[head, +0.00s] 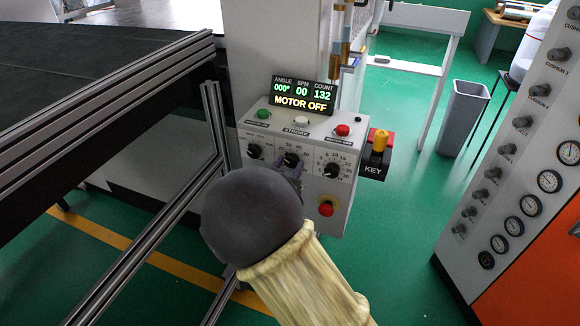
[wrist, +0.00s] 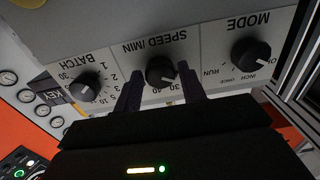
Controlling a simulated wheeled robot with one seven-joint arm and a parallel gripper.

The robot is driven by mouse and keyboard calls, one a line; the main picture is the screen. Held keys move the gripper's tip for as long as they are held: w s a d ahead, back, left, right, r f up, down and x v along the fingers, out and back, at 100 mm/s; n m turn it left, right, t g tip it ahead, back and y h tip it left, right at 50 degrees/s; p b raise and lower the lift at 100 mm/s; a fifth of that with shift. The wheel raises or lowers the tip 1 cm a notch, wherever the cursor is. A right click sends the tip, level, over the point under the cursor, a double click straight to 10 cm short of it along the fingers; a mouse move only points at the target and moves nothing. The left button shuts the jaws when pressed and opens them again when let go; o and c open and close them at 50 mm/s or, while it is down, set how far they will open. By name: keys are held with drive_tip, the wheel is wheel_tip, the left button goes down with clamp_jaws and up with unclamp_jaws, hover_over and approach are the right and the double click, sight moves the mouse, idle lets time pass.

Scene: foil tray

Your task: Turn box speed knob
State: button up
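The control box (head: 322,207) is grey-white with three black knobs in a row. The speed knob (wrist: 158,70) is the middle one, under the upside-down label SPEED /MIN in the wrist view. In the head view the speed knob (head: 291,159) is partly covered by my gripper. My gripper (head: 287,170) is at the box front, its two dark fingers standing either side of the speed knob. In the wrist view the fingers are apart with a gap on each side of the knob, so the gripper looks open. The display (head: 303,95) reads MOTOR OFF, SPM 00.
The mode knob (wrist: 251,53) and batch knob (wrist: 86,88) flank the speed knob. Metal rails (head: 150,75) stand left; a gauge cabinet (head: 520,150) stands right.

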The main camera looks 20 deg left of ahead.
drive_tip(key=shift+s+a, duration=0.1)
drive_tip(key=c, duration=0.6)
drive_tip(key=shift+o, duration=0.2)
drive_tip(key=shift+m+b, duration=0.3)
drive_tip(key=shift+b, duration=0.1)
drive_tip(key=m+b, duration=0.5)
drive_tip(key=shift+f, duration=0.2)
drive_tip(key=m+b, duration=0.6)
drive_tip(key=b, duration=0.2)
drive_tip(key=shift+f+m, duration=0.1)
drive_tip(key=shift+m, duration=0.2)
drive_tip(key=m+b, duration=0.7)
drive_tip(key=b, duration=0.2)
drive_tip(key=m+b, duration=0.3)
drive_tip(key=b, duration=0.1)
drive_tip(key=shift+m+b, duration=0.75)
drive_tip(key=shift+m, duration=0.15)
drive_tip(key=shift+r, duration=0.2)
